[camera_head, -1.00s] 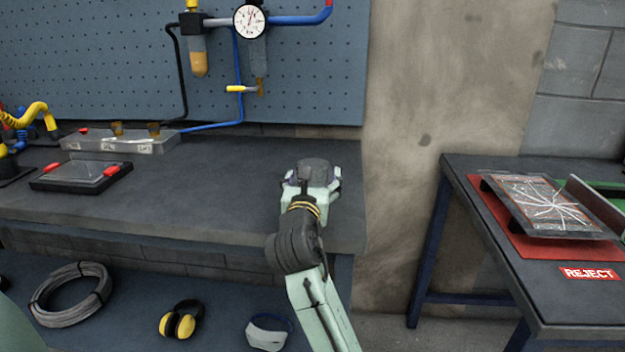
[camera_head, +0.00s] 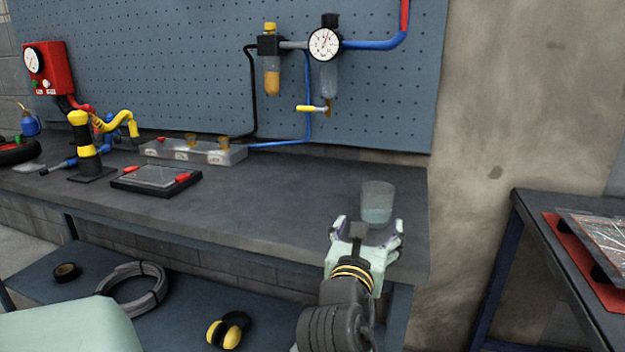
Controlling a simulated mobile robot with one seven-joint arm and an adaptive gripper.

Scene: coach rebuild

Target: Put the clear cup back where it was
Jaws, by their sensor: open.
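The clear cup (camera_head: 377,200) stands upright on the dark workbench (camera_head: 270,205), near its right end. It is see-through, with a bluish-green tint in its lower part. My gripper (camera_head: 368,226) is open, just on the near side of the cup, with its fingers pointing toward it. The fingers overlap the cup's base in the picture, and I cannot tell whether they touch it.
A grey tray with small amber cups (camera_head: 195,152), a black framed panel (camera_head: 155,180) and a yellow-jointed device (camera_head: 85,148) stand on the bench's left. The bench middle is clear. Earmuffs (camera_head: 228,330) and a coiled cable (camera_head: 133,288) lie below. Another table (camera_head: 545,240) stands right.

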